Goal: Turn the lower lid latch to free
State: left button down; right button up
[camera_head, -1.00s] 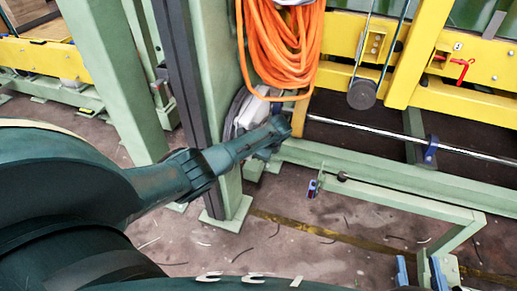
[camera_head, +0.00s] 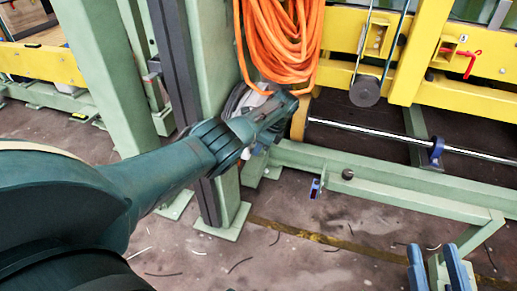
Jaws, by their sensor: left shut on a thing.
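My left gripper (camera_head: 285,105) reaches in from the left, past the green post. It is shut on a small part, which its fingers and wrist hide. The gripper is beside the yellow end piece (camera_head: 300,120) of the shiny shaft and just below the orange hose. I cannot make out the lower lid latch for certain. A red lever (camera_head: 472,62) sits on the yellow beam at the upper right, well away from the gripper.
A coil of orange hose (camera_head: 285,45) hangs directly above the gripper. The green post (camera_head: 212,75) stands close to my left arm. A green frame rail (camera_head: 390,182) runs below the shaft (camera_head: 390,135). Floor in front is open.

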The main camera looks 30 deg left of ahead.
pick_arm(q)
jog(key=shift+a, duration=0.2)
jog(key=c, duration=1.5)
grip_release()
jog(key=shift+c, duration=0.2)
jog(key=shift+d, duration=0.1)
jog(key=p+v, duration=0.7)
jog(key=v, duration=0.6)
pick_arm(e)
jog(key=shift+s+d+n+g+h, duration=0.2)
jog(key=shift+d+n+g+h, duration=0.1)
jog(key=shift+d+n+h, duration=0.4)
pick_arm(q)
jog(key=shift+s, duration=0.1)
pick_arm(e)
jog(key=shift+s+a, duration=0.1)
